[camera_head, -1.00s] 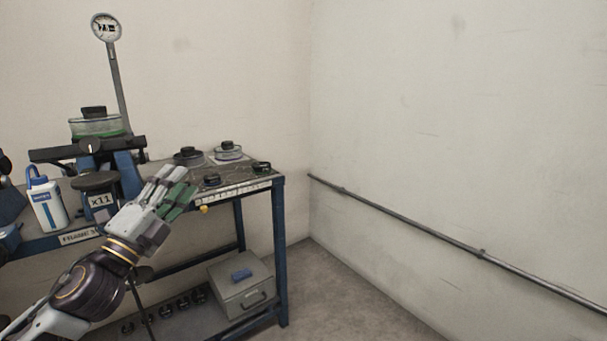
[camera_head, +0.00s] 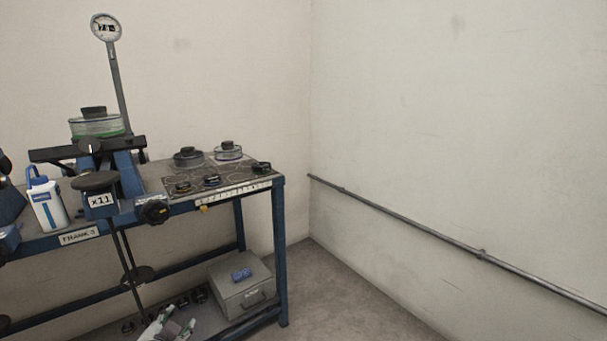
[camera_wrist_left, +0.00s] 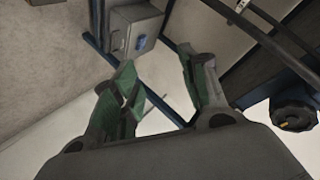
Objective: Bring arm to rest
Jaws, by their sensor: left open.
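My left gripper (camera_head: 172,328) shows at the bottom edge of the head view, low in front of the bench's lower shelf. In the left wrist view its two green-padded fingers (camera_wrist_left: 160,90) stand apart with nothing between them. The rest of that arm is out of the head view. My right gripper is not in view.
The blue-framed bench (camera_head: 282,250) carries a lever frame (camera_head: 130,180) with a round gauge (camera_head: 106,27), a white bottle (camera_head: 47,205) and several dark weights (camera_head: 188,157). A grey box (camera_head: 243,290) sits on the lower shelf. A wall rail (camera_head: 420,229) runs at right; floor between is clear.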

